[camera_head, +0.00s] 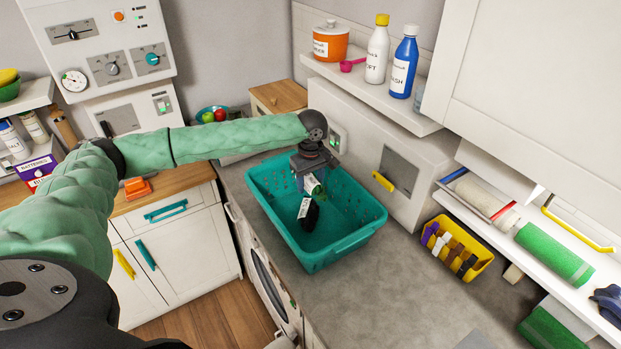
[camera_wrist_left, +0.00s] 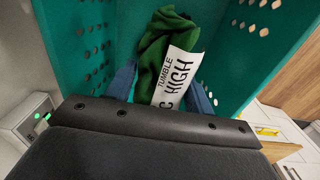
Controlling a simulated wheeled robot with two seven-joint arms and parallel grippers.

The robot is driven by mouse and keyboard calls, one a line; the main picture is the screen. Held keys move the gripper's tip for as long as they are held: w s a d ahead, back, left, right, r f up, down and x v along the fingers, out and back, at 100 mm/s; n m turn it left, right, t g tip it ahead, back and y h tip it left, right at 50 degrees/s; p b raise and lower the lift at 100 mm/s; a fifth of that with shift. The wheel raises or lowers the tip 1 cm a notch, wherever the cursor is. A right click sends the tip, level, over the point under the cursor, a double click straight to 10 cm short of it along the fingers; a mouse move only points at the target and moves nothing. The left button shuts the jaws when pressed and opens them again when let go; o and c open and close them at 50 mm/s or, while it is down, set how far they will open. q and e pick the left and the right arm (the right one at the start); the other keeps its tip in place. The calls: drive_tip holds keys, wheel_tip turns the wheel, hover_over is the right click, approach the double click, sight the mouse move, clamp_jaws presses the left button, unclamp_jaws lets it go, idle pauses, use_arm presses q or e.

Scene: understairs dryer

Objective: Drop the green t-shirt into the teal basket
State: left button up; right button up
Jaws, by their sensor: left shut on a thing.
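The teal basket (camera_head: 335,247) stands on the grey counter, with perforated walls. My left gripper (camera_head: 308,182) points down inside its rim, near the back wall. It is shut on the green t-shirt (camera_wrist_left: 163,45), which carries a white tag reading "TUMBLE" and "HIGH". In the head view only a little of the t-shirt (camera_head: 321,188) and its tag shows below the fingers. The basket's walls surround the cloth in the left wrist view; I cannot tell whether it touches the floor. A dark item (camera_head: 310,217) with a white tag lies in the basket. My right gripper is not in view.
A cream box unit (camera_head: 352,128) stands behind the basket, under a shelf holding an orange pot (camera_head: 330,43) and bottles. A yellow bin (camera_head: 470,266) with rolled items sits to the right. The counter in front of it is clear.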

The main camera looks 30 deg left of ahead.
sight(311, 175)
use_arm(q)
drive_tip(key=shift+f, duration=0.3)
drive_tip(key=shift+f, duration=0.1)
drive_tip(key=o, duration=1.1)
wheel_tip(311, 175, up, 3)
drive_tip(key=p, duration=0.2)
drive_tip(key=shift+f+p, duration=0.1)
drive_tip(key=shift+p, duration=0.2)
drive_tip(key=shift+r, duration=2.55)
